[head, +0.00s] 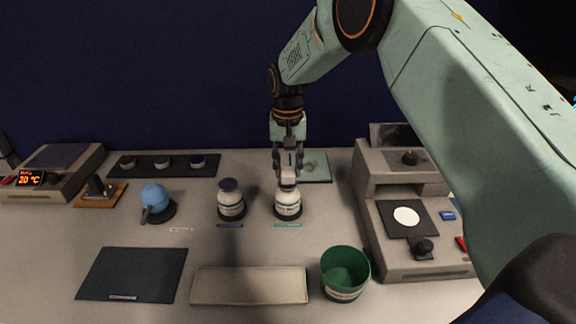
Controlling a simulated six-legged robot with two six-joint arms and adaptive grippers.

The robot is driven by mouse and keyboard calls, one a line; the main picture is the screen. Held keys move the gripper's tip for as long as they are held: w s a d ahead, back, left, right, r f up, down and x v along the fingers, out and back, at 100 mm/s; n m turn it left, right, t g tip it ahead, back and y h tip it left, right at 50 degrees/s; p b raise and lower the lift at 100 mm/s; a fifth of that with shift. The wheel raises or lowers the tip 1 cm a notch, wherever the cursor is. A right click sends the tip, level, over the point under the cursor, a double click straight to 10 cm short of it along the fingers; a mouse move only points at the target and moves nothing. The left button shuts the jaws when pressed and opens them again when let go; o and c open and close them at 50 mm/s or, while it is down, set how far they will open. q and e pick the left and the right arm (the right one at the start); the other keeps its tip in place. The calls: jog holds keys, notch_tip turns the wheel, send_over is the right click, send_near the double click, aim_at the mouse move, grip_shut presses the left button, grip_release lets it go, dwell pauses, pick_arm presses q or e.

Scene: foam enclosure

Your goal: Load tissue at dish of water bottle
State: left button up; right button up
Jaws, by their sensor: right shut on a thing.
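My right gripper (288,180) comes down from above and is shut, with its fingertips at the top of a white bottle (288,207) with a teal label band. What the fingers hold is mostly hidden and too small to make out clearly; it appears to be the tissue. The bottle stands upright on a dark round base, and its dish is hidden behind the fingers. A similar white bottle (231,203) with a dark blue top stands to its left. A pale green pad (317,168) lies behind the gripper. My left gripper is not in view.
A green bin (345,273) and a beige mat (249,286) lie in front, with a dark mat (133,274) at left. A blue squeeze bulb (155,198) stands left of the bottles. A grey instrument (414,226) stands right, and a heater with display (52,172) far left.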

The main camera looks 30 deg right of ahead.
aim_at(288, 170)
jog(key=shift+a, duration=0.2)
jog(key=shift+d+f, duration=0.2)
jog(key=shift+d, duration=0.05)
jog(key=shift+a+f, duration=0.15)
jog(key=shift+a, duration=0.05)
jog(key=shift+d+f, duration=0.15)
jog(key=shift+f, duration=0.15)
dwell(0.5)
jog(key=shift+f, duration=0.4)
dwell(0.8)
jog(key=shift+r+p, duration=3.05)
jog(key=shift+r, duration=0.55)
